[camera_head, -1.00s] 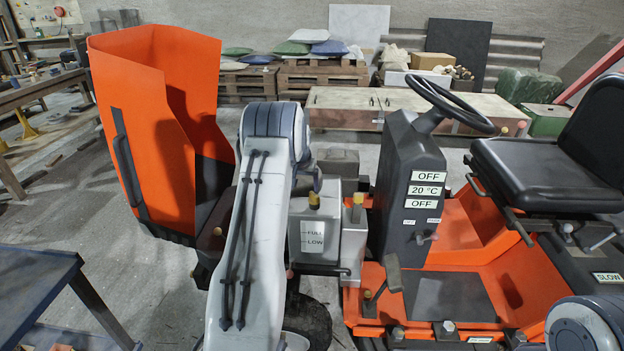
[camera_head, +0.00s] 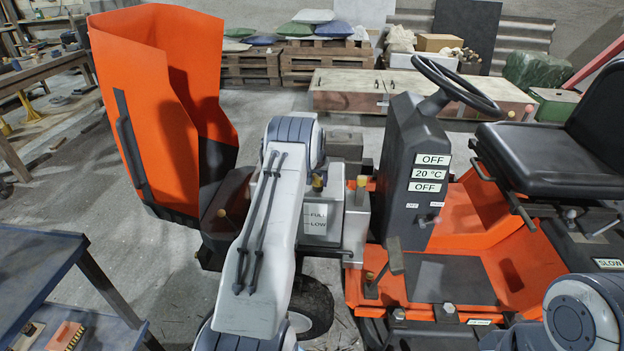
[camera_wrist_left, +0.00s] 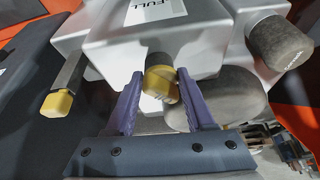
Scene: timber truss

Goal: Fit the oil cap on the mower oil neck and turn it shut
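My right gripper is out of view.
A yellow-ended handle (camera_wrist_left: 57,103) lies left of the gripper, and a grey cylinder (camera_wrist_left: 280,45) lies right of it. A black steering wheel (camera_head: 455,85) and seat (camera_head: 540,150) stand to the right. A blue-grey table (camera_head: 40,260) is at the near left.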

